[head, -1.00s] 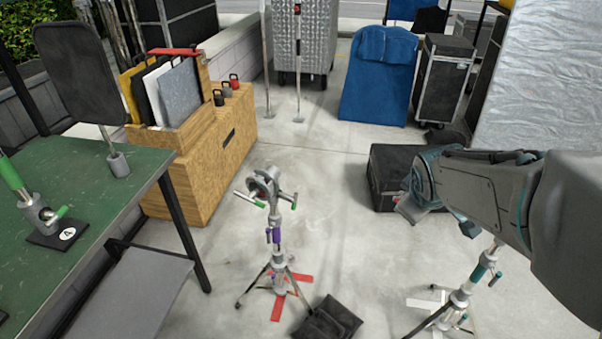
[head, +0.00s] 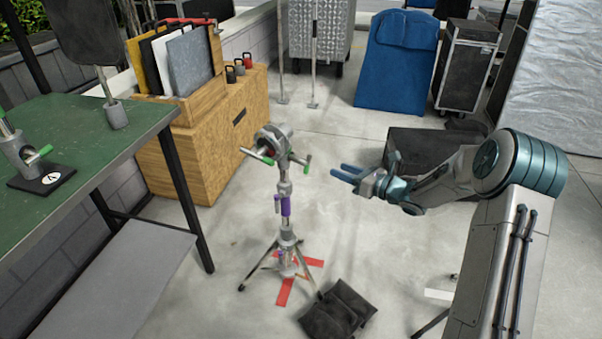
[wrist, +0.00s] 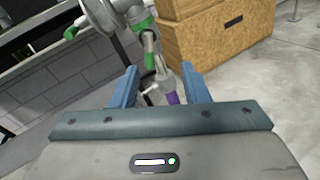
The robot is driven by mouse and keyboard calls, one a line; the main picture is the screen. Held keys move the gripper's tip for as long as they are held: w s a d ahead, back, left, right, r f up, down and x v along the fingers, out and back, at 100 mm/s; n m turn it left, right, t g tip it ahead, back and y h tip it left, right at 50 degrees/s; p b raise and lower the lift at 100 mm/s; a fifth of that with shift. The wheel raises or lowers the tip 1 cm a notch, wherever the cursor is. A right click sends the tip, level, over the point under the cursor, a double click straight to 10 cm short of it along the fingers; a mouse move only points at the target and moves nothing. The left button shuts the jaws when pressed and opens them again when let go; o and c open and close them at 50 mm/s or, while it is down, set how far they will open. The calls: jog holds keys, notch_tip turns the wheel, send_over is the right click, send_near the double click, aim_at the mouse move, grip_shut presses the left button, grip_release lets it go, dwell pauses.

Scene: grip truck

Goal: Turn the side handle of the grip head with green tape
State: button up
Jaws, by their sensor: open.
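The silver grip head (head: 273,140) sits atop an upright tripod stand with a purple-taped column (head: 286,206). Green-taped handles stick out from it, one to the left (head: 258,156) and a side handle to the right (head: 301,160). My gripper (head: 345,172) is open and empty, to the right of the head and apart from it, fingers pointing at the stand. In the wrist view, part of the grip head (wrist: 100,14) is cut off at the upper left. A green-taped handle (wrist: 149,48) hangs just above the gap between my fingertips (wrist: 159,70).
A green table (head: 90,150) at left holds another green-taped fitting (head: 22,152). A wooden box (head: 205,150) stands behind the stand. A black case (head: 420,145) is behind my arm. A dark sandbag (head: 338,312) and red floor tape (head: 286,290) lie by the tripod feet.

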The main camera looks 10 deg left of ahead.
aim_at(302, 162)
jog(key=w+a, duration=0.1)
jog(key=a, duration=0.3)
jog(key=w+a+f+n+y, duration=0.1)
jog(key=w+a, duration=0.1)
jog(key=a, duration=0.3)
jog(key=w+a+n+g+b, duration=0.1)
jog(key=a, duration=0.3)
jog(key=shift+w+a+f, duration=0.15)
jog(key=shift+w+f, duration=0.05)
jog(key=shift+f, duration=0.1)
jog(key=shift+c, duration=0.2)
grip_shut()
